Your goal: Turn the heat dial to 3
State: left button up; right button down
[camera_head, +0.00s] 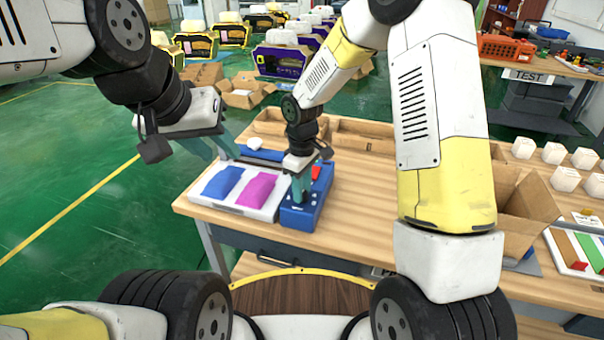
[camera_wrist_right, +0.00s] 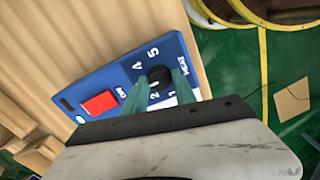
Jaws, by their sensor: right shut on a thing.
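A blue control box (camera_head: 311,211) stands near the front edge of the wooden table. In the right wrist view the same blue box (camera_wrist_right: 186,44) shows a black round heat dial (camera_wrist_right: 160,74) with white numbers around it, 4 and 5 among them, and a red switch (camera_wrist_right: 99,103). My right gripper (camera_wrist_right: 163,88) has its green fingers on both sides of the dial and is shut on it. In the head view the right gripper (camera_head: 299,188) covers the dial. I cannot tell which number the dial points to. My left gripper (camera_head: 212,150) is open and empty, above and left of the table.
A white tray (camera_head: 265,213) with a blue and a pink pad lies left of the box. Cardboard boxes (camera_head: 363,134) stand behind it. An open carton (camera_head: 524,204) and white cube-like items (camera_head: 565,178) are at the right. Bare tabletop (camera_head: 365,205) lies right of the box.

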dwell(0.3)
jog(key=c, duration=1)
grip_release()
jog(key=shift+r, duration=3.95)
